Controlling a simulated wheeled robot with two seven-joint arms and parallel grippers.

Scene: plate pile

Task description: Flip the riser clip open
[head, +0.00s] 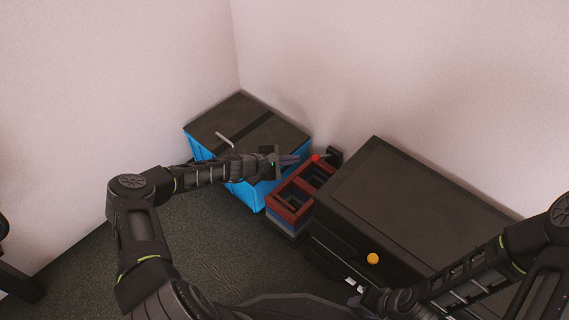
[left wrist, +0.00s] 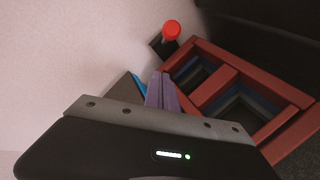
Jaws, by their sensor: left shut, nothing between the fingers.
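A lever with a red ball end (head: 316,158) stands at the back of the red-framed pile (head: 290,208), next to a small dark block (head: 335,154); I take it to be the riser clip. In the left wrist view the red ball (left wrist: 172,28) shows above the dark block (left wrist: 163,47). My left gripper (head: 297,159) is shut and empty, just left of the red ball and apart from it. Its purple fingers (left wrist: 162,88) lie together below the ball in the wrist view. My right gripper (head: 353,285) is low by the black cabinet, its fingers unclear.
A blue box (head: 252,195) with a dark top stands left of the pile, a light handle-like bar (head: 225,139) on it. A large black cabinet (head: 410,195) stands right, with an orange knob (head: 373,259) at its front. Pale walls close the corner behind.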

